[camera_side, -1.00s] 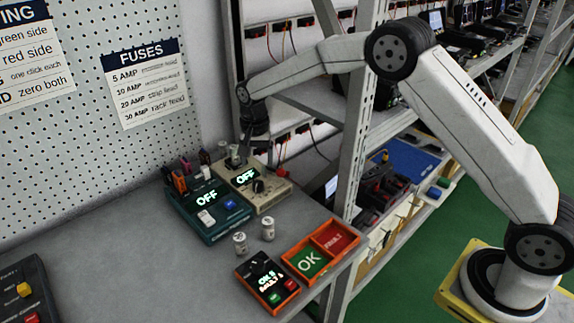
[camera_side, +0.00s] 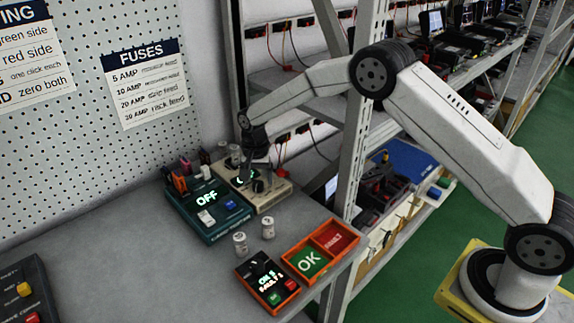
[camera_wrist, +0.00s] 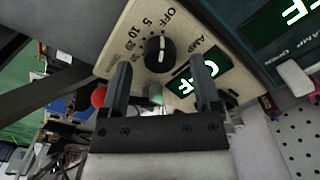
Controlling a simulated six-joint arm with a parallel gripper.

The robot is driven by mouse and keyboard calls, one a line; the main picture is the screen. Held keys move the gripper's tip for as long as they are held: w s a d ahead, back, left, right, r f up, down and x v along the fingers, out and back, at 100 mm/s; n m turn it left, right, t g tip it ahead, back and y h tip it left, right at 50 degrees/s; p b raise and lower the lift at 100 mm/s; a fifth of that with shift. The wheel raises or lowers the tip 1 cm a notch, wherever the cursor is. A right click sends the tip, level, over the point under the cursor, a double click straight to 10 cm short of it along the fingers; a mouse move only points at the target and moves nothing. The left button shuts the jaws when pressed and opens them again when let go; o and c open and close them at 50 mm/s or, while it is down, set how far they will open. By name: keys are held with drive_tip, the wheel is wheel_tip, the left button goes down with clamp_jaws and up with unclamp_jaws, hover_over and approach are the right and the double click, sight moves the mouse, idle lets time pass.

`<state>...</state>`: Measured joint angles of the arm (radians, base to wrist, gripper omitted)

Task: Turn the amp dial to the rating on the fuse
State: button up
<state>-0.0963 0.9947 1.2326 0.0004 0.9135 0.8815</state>
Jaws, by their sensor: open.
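The amp dial (camera_wrist: 158,54) is a black knob with a white pointer line on a beige box (camera_wrist: 118,58). In the wrist view its scale shows OFF, 5, 10 and higher marks, and the pointer aims toward OFF. The green display (camera_wrist: 200,76) beside it is partly covered by a finger. In the side view the dial (camera_side: 258,186) sits on the beige box (camera_side: 272,200). My gripper (camera_wrist: 162,66) is open, its fingers either side of the dial's line, apart from it. Small silver cylinders (camera_side: 240,244), perhaps fuses, stand on the bench; their markings are unreadable.
A teal box (camera_side: 222,228) reading OFF adjoins the beige box. An orange-trimmed black box (camera_side: 268,284) and an orange OK/FAULT tray (camera_side: 290,256) lie in front. A FUSES chart (camera_side: 148,80) hangs behind. A metal rack post (camera_side: 354,150) stands right of the bench.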

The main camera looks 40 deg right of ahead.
drive_tip(key=shift+f, duration=0.65)
clamp_jaws()
